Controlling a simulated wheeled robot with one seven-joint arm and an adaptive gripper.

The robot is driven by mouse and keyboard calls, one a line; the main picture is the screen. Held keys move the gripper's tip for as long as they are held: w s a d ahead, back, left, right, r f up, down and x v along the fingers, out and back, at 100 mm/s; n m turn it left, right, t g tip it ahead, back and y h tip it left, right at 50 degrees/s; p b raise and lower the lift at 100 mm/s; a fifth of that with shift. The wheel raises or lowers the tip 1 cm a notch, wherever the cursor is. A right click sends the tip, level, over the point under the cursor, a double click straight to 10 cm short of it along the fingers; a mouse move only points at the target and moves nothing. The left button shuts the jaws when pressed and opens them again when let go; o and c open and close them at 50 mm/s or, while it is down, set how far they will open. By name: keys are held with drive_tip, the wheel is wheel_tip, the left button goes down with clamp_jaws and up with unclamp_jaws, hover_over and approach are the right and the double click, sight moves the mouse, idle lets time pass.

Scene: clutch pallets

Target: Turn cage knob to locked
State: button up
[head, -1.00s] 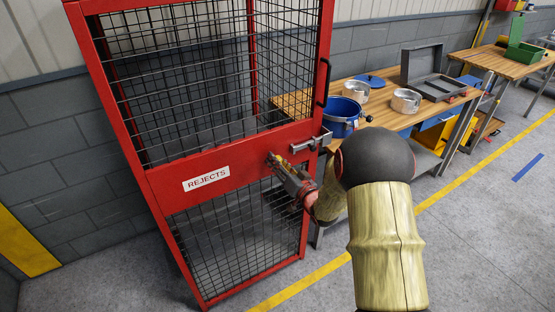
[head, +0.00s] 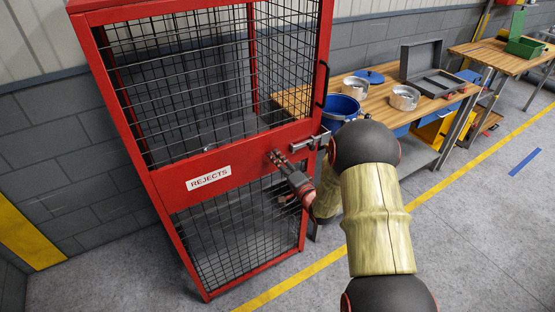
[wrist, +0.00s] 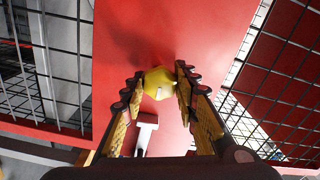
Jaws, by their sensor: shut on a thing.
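The tall red mesh cage (head: 166,186) stands at centre left in the head view, with a "REJECTS" label on its red middle band. My gripper (head: 281,161) reaches the right part of that band from the front. In the wrist view, the yellow knob (wrist: 158,80) sits on the red panel between the two fingertips of my gripper (wrist: 157,74), which is shut on it. A pale mark shows on the knob's lower side. In the head view the knob is hidden by the fingers. I cannot tell whether it is at locked.
A grey latch (head: 309,143) juts from the band's right end, close to my gripper. A black handle (head: 323,84) is above it. A wooden bench (head: 385,105) with a blue pot (head: 341,108) stands to the right. The floor in front is clear.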

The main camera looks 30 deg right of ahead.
drive_tip(key=shift+m, duration=0.4)
drive_tip(key=o, duration=1.2)
drive_tip(key=s, duration=1.2)
drive_tip(key=shift+d, duration=0.25)
